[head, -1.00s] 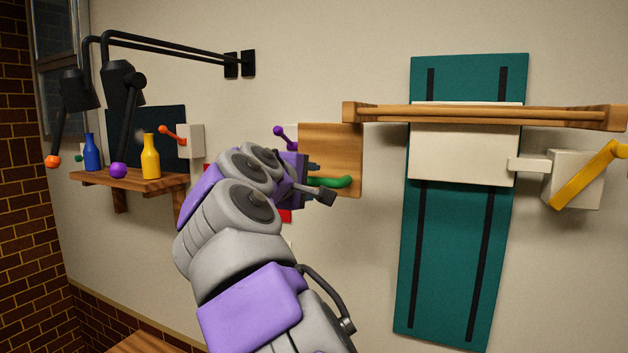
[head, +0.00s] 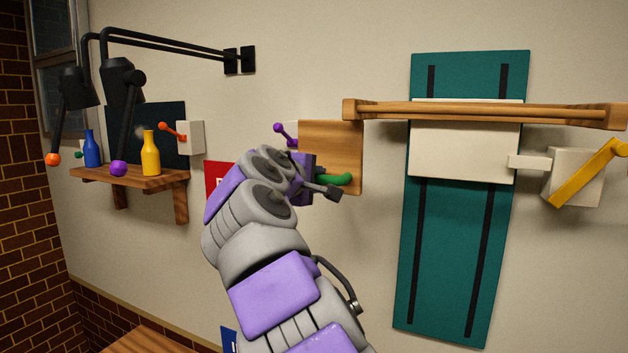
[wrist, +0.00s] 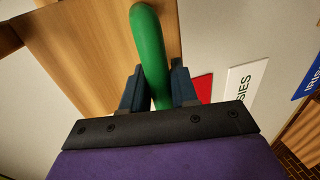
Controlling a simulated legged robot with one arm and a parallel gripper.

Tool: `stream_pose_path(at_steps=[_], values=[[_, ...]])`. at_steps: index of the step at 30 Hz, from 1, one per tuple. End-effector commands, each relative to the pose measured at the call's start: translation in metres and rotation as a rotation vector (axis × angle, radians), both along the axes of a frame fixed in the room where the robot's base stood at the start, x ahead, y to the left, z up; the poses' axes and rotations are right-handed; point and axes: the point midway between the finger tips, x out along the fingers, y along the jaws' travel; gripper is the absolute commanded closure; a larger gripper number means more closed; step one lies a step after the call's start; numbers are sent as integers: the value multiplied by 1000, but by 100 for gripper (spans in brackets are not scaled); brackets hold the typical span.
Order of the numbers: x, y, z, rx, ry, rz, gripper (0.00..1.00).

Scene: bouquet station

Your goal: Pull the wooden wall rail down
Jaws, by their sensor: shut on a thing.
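The wooden wall rail (head: 480,112) runs level across the upper right, in front of a teal panel (head: 455,250) with two dark vertical slots and a cream block (head: 460,150) just under the rail. My gripper (head: 328,187) is well left of the rail and lower, at a wooden board (head: 345,140) on the wall. It is shut on the green handle (head: 340,178) at that board. In the wrist view the two dark fingers of my gripper (wrist: 158,88) sit on either side of the green handle (wrist: 148,40).
A yellow lever (head: 585,175) on a cream box is at the far right. A shelf (head: 140,178) with blue and yellow bottles and black wall arms are at the left. A small purple lever (head: 281,131) shows above my gripper. Bare wall separates board and teal panel.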

Motion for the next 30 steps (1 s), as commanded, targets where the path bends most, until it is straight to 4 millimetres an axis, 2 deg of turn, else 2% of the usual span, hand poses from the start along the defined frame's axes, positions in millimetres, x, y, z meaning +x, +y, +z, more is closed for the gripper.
stream_pose_path(at_steps=[1, 6, 16, 20, 26, 30], values=[[1, 2, -1, 0, 1, 1, 87], [1, 3, -2, -1, 1, 3, 100], [1, 4, -3, 0, 2, 5, 100], [1, 5, -10, -1, 3, 6, 100], [0, 5, -41, -4, 0, 5, 100], [0, 6, -83, -4, 4, 5, 100]])
